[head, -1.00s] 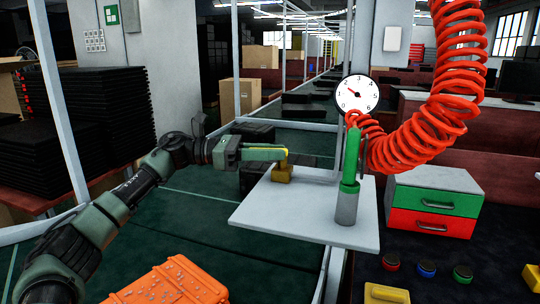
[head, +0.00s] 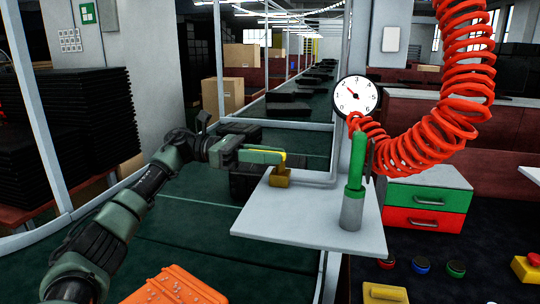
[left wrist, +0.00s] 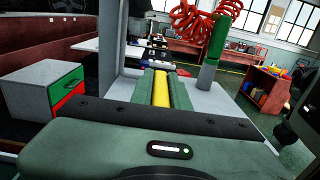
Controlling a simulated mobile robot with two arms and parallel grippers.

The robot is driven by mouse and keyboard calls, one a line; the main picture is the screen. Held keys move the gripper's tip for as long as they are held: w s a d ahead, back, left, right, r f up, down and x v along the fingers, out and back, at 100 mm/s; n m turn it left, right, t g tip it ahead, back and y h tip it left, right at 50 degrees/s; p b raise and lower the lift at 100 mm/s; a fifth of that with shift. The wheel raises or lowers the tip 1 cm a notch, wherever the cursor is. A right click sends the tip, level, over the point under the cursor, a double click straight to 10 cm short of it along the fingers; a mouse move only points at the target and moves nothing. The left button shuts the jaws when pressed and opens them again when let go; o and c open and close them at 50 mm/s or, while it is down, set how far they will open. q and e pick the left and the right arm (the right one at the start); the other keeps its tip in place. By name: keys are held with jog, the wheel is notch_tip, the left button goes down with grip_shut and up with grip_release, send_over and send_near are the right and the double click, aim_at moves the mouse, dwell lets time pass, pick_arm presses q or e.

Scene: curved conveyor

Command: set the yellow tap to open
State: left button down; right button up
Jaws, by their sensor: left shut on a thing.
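The yellow tap (head: 280,178) stands on the left part of a light grey panel. Its yellow lever lies roughly level, pointing left from the tap body in the head view. My left gripper (head: 270,155) is shut on the lever. In the left wrist view the yellow lever (left wrist: 160,90) runs lengthwise between the two green fingers (left wrist: 160,88). The gripper hides part of the lever. My right gripper is in neither view.
A green-handled tool (head: 356,160) stands in a grey holder right of the tap. A round gauge (head: 357,96) and coiled red hose (head: 466,60) are behind. A green-and-red drawer unit (head: 428,195) stands right; an orange case (head: 175,287) lies front left.

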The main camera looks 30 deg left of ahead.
pick_arm(q)
jog(key=c, duration=1.4)
grip_release()
jog(key=shift+r, duration=0.1)
jog(key=shift+o, duration=0.2)
jog(key=shift+a, duration=0.1)
jog(key=b+v, duration=0.1)
jog(key=v, duration=0.6)
jog(key=shift+a, duration=0.3)
jog(key=shift+s, duration=0.1)
